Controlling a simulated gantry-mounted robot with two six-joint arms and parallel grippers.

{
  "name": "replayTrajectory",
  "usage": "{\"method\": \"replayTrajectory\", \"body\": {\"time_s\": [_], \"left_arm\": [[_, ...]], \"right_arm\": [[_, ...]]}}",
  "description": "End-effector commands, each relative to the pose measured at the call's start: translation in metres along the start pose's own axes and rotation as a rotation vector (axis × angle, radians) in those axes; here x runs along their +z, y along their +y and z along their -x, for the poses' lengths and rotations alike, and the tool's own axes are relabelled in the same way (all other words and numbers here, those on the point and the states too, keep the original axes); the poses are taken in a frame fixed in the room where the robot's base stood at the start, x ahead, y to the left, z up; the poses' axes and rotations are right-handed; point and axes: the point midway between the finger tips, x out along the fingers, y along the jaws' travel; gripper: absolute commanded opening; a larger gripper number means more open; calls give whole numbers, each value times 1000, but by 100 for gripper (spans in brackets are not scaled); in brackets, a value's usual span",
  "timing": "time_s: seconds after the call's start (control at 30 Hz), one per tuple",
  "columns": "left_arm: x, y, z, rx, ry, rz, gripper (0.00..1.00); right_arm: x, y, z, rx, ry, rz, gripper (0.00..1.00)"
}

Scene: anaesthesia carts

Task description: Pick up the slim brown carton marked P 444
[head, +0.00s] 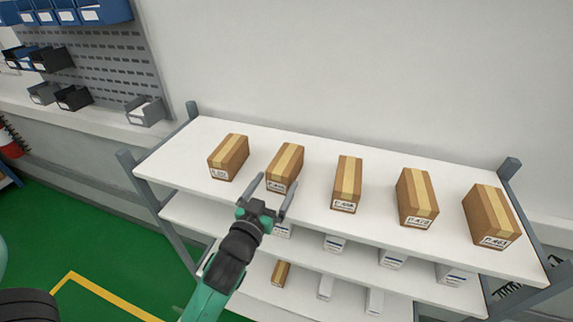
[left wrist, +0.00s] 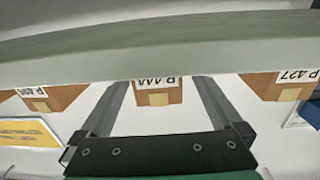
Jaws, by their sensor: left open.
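Cartons with pale tape stand in a row on the white top shelf (head: 320,215). The brown carton (head: 287,163), second from the left, faces my left gripper (head: 277,182); its label is too small to read surely there. In the left wrist view a brown carton (left wrist: 158,96) sits mid-frame, its partly cut-off label seeming to read P 444. My left gripper (left wrist: 160,82) is open, its fingers to either side of this carton in that view. I cannot tell whether they touch it. My right gripper is not in view.
Brown cartons flank it: one to the left (head: 229,158), one to the right (head: 347,180) and others beyond. A carton marked P 427 (left wrist: 285,86) shows in the left wrist view. Lower shelves hold white boxes (head: 333,242) and a small brown carton (head: 281,273).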

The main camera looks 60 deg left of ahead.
Motion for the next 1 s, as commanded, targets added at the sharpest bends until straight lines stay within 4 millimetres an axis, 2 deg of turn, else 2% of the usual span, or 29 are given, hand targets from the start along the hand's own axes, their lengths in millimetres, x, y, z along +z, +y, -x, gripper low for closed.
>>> {"method": "replayTrajectory", "body": {"time_s": [0.1, 0.33, 0.47, 0.6, 0.83, 0.87, 1.0], "left_arm": [[-2, 0, -16, 0, -1, 0, 100], [-4, 1, -26, 1, 1, 0, 100], [-11, 3, -48, -1, 0, -1, 100], [-8, 4, -68, 1, 0, 0, 100], [-7, 4, -71, 2, 0, 0, 100], [-7, 4, -71, 2, 0, 0, 98], [-7, 4, -70, 2, 1, 0, 73]], "right_arm": [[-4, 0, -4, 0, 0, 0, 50], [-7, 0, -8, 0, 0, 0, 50], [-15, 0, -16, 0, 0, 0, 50], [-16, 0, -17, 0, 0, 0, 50], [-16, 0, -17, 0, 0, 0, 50], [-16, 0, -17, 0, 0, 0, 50], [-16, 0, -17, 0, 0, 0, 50]]}}
